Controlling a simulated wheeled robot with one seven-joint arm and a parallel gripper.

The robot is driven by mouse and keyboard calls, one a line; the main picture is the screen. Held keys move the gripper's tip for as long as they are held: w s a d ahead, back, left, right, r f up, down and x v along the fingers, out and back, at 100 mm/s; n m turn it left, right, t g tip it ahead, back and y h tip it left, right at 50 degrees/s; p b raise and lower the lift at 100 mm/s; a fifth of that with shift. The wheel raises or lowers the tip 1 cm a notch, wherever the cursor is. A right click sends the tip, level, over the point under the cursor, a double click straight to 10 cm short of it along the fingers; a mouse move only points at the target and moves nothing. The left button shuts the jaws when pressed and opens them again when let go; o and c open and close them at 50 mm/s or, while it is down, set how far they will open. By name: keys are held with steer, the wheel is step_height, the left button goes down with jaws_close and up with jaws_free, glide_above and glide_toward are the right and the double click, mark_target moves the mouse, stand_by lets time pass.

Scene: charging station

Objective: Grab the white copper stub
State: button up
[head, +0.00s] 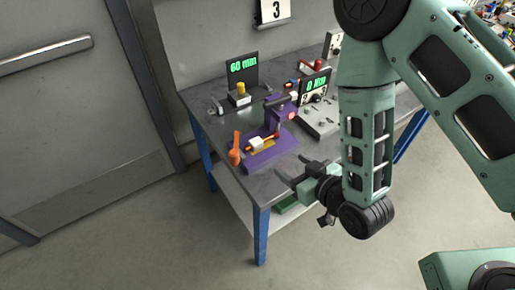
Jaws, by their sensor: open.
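A small white piece (257,143) with orange-copper ends lies on a purple fixture (275,157) near the table's front left; it looks like the white copper stub. A similar pale piece (293,97) shows higher up by the purple upright, too small to make out surely. My gripper (291,167) is open and empty at the table's front edge. It is to the right of and nearer than the white piece, apart from it, its dark fingers pointing left towards the fixture.
An orange handle (234,152) stands left of the fixture. Behind are a "60 min" display (242,72), a yellow-topped block (240,94), and a grey panel (319,118) with a second display. The grey table (215,122) has bare room at its left edge.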

steer(key=shift+f+b+x, duration=0.25)
steer(key=shift+b+x, duration=1.6)
steer(key=shift+b, duration=1.45)
glide_toward(259, 144)
steer(key=shift+w+a+f, duration=0.1)
steer(key=shift+w+a, duration=0.55)
steer(key=shift+p+x, duration=1.05)
steer(key=shift+x, duration=2.15)
steer(key=shift+d+f, duration=0.15)
steer(key=c, duration=1.1)
